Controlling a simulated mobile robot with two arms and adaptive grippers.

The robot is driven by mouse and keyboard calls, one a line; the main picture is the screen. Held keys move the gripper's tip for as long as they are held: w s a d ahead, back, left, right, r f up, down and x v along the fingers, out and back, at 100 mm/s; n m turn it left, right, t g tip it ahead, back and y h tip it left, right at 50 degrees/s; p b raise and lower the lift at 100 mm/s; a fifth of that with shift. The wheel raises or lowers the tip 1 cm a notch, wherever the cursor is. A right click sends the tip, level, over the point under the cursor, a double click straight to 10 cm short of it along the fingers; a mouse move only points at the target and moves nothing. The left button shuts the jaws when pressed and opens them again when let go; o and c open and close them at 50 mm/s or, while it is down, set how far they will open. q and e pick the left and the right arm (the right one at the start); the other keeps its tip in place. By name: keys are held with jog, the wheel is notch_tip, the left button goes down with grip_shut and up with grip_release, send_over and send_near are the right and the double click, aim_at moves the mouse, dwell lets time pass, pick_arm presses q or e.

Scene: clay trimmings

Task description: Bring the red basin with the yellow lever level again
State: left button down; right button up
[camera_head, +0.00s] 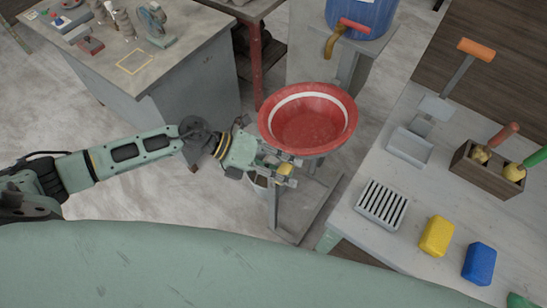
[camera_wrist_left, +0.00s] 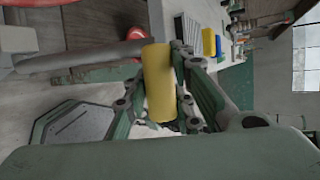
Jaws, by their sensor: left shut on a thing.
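The red basin (camera_head: 308,122), with a white ring inside its rim, sits on a grey metal stand (camera_head: 296,215). It looks empty, and I cannot tell from this angle how far it is tilted. My left gripper (camera_head: 286,173) is just below the basin's near left rim, shut on the yellow lever (camera_head: 285,168). In the left wrist view, the yellow lever's grip (camera_wrist_left: 158,84) is between the gripper's fingers (camera_wrist_left: 158,95), at the end of a grey rod (camera_wrist_left: 80,58). My right gripper is not in view.
A blue barrel (camera_head: 362,15) with a tap stands behind the basin. A workbench (camera_head: 345,222) at right holds a slotted grate (camera_head: 382,204), a yellow block (camera_head: 436,236), a blue block (camera_head: 479,263) and a wooden tool box (camera_head: 487,177). A grey cabinet (camera_head: 190,85) stands at back left.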

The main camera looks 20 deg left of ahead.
pick_arm(q)
jog(key=shift+s+d+f, duration=0.25)
jog(key=shift+d+f, duration=0.15)
jog(key=shift+d, duration=0.3)
jog(key=shift+s+d+f, duration=0.2)
jog(key=shift+d+f, duration=0.2)
jog(key=shift+d, duration=0.3)
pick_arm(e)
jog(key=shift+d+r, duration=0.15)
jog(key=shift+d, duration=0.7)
pick_arm(q)
jog(key=c, duration=1.5)
grip_release()
jog(key=shift+f, duration=0.1)
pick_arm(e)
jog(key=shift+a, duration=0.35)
pick_arm(q)
jog(key=v, duration=1.2)
jog(key=shift+s, duration=0.1)
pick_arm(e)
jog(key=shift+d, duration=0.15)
